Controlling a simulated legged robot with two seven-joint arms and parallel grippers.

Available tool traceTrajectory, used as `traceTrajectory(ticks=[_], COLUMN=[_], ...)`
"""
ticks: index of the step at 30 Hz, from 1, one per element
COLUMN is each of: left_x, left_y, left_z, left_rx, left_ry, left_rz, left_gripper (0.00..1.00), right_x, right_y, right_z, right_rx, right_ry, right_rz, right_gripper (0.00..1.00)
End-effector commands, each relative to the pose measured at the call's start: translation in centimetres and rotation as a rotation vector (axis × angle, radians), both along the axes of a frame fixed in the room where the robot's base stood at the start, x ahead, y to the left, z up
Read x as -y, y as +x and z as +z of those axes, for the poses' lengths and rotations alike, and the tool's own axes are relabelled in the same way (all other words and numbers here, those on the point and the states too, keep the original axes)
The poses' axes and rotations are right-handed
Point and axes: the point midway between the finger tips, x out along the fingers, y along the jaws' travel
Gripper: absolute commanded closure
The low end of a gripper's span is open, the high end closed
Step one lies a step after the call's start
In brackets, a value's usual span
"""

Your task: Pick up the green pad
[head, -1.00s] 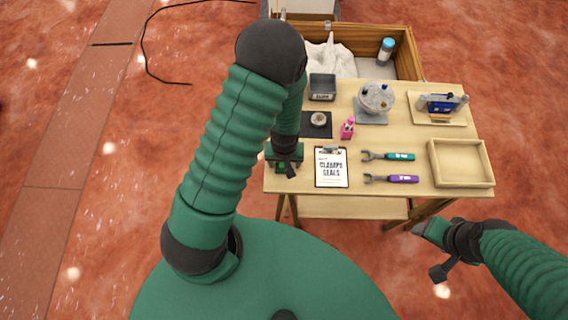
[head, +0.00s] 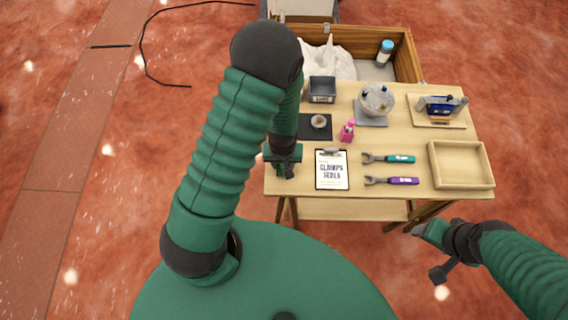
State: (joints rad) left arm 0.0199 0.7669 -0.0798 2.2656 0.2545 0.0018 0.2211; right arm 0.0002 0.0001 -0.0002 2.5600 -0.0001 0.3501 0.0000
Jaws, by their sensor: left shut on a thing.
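The green pad (head: 270,153) is at the left edge of the wooden table, left of the clipboard. My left gripper (head: 285,170) comes down over it from above and is shut on it. The fingers and wrist hide much of the pad, and I cannot tell whether it is clear of the table top. My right gripper (head: 437,252) hangs in front of the table's right side, away from the objects.
The clipboard (head: 331,172) is close to the right of my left gripper. A dark mat (head: 306,133), grey bin (head: 322,89), pink bottle (head: 347,131), two wrenches and an empty wooden tray (head: 461,164) share the table (head: 390,139). A wooden crate (head: 405,62) stands behind.

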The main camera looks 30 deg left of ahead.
Motion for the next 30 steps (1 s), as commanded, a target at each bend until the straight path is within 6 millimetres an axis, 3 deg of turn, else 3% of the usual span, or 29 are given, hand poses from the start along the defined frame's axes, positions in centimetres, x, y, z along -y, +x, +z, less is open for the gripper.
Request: traceTrajectory(ticks=[8,22,30], left_x=[-0.1,-10.6,-13.4], left_y=[0.0,-6.6,-8.5], left_z=[3.4,4.1,4.6], left_rx=[0.002,0.002,-0.001], left_ry=[0.0,0.001,0.0], left_rz=[0.001,0.01,0.002], left_gripper=[1.0,1.0,1.0], right_x=[0.0,0.0,0.0], right_y=[0.0,0.0,0.0], right_z=[0.3,-1.7,-1.9], right_rx=[0.0,0.0,0.0], right_ry=[0.0,0.0,0.0], right_rz=[0.0,0.0,0.0], right_gripper=[0.39,0.39,0.39])
